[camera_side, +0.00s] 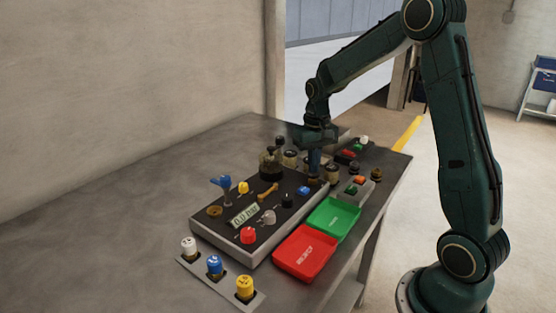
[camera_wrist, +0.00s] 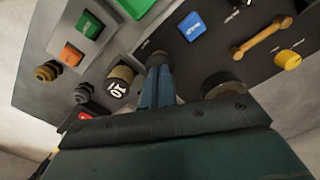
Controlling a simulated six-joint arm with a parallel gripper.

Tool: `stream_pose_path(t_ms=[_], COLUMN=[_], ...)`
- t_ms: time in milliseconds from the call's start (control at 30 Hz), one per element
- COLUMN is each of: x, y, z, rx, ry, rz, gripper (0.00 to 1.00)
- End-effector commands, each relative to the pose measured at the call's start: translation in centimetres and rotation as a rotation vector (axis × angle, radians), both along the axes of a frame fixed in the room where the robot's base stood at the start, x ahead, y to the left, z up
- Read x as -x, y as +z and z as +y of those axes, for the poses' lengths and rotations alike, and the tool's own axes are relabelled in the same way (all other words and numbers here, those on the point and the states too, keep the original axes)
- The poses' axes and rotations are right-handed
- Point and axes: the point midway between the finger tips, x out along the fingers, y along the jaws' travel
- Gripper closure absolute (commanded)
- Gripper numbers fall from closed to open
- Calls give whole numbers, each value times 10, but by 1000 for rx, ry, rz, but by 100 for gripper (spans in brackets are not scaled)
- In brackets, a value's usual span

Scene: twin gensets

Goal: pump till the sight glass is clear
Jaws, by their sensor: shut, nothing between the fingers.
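My gripper (camera_side: 314,168) is over the far part of the black control panel (camera_side: 225,236), pointing down. In the wrist view its blue fingers (camera_wrist: 157,88) are together, with nothing held. A dark round knob or plunger (camera_wrist: 157,60) is right at the fingertips; I cannot tell whether they touch it. It may be the pump's part, but no label shows. The panel's display (camera_side: 244,216) reads about 0.0 bar. A greyish, clear-looking dome (camera_side: 269,217) is on the panel near the display; I cannot tell if it is the sight glass.
Near the fingers are a gauge-like cylinder marked 10 (camera_wrist: 118,83), a blue rocker (camera_wrist: 192,26) and a brass handle (camera_wrist: 262,35). Green (camera_side: 333,218) and red (camera_side: 304,252) trays are beside the panel. Bare table is at the left.

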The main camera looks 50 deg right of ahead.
Motion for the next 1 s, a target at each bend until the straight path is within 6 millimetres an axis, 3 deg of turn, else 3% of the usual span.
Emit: stream_pose_path(t_ms=[1000], x=[0], y=[54], z=[0], rx=[0], ry=[0], rz=[-1], gripper=[100])
